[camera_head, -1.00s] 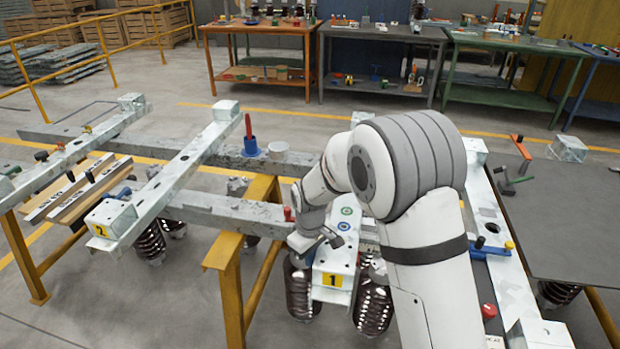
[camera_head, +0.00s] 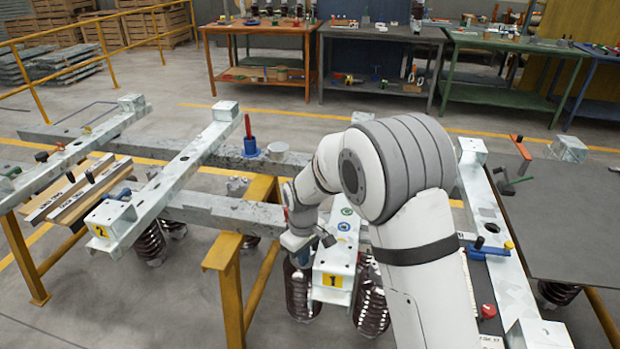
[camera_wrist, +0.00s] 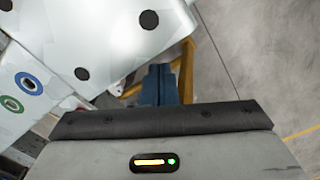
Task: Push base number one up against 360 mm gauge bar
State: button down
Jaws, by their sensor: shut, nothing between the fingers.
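Base number one (camera_head: 335,262) is a pale galvanised beam with a yellow "1" label and blue and green rings on top. It lies across the grey rails, with brown ribbed insulators beneath, and my arm hides its far part. In the wrist view, a pale holed plate (camera_wrist: 110,40) and a ringed surface (camera_wrist: 18,95) fill the upper left. My gripper (camera_wrist: 168,84) is shut and empty, its blue-grey fingers pointing down beside the plate. In the head view it is at the base's left side; contact cannot be told. Two labelled bars (camera_head: 72,190) lie at the left; their lengths are unreadable.
Base number two (camera_head: 165,185) lies across the rails to the left, with open rail (camera_head: 225,212) between it and base number one. A blue holder with a red tool (camera_head: 250,140) stands on the far rail. A yellow trestle (camera_head: 228,255) stands below. A dark table (camera_head: 570,215) is at the right.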

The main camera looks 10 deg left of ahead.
notch_tip(320, 180, up, 9)
jog(key=p, duration=0.5)
dwell(0.3)
